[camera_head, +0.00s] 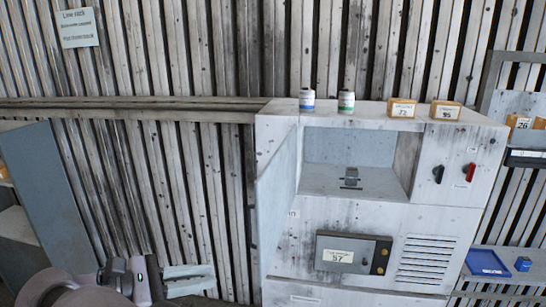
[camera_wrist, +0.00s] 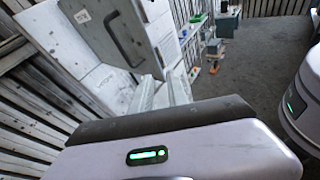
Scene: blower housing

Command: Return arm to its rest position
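My gripper (camera_head: 205,278) is low at the left in the head view, in front of the slatted wall and left of the white housing. Its two pale fingers point right and stand apart with nothing visible between them. In the wrist view the fingers (camera_wrist: 164,90) show beyond my wrist, with a narrow gap between them. The white housing (camera_head: 440,140) has an open recess with a small grey part (camera_head: 351,177) on its floor. Its door (camera_head: 277,200) stands open on the left. My gripper touches nothing that I can see.
A grey panel (camera_head: 45,190) stands at the far left. Two bottles (camera_head: 307,100) and two orange labelled boxes (camera_head: 402,108) stand on the housing. A blue tray (camera_head: 487,263) lies on a shelf at right. The wrist view shows open floor (camera_wrist: 260,60) and a white rounded object (camera_wrist: 305,95) at right.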

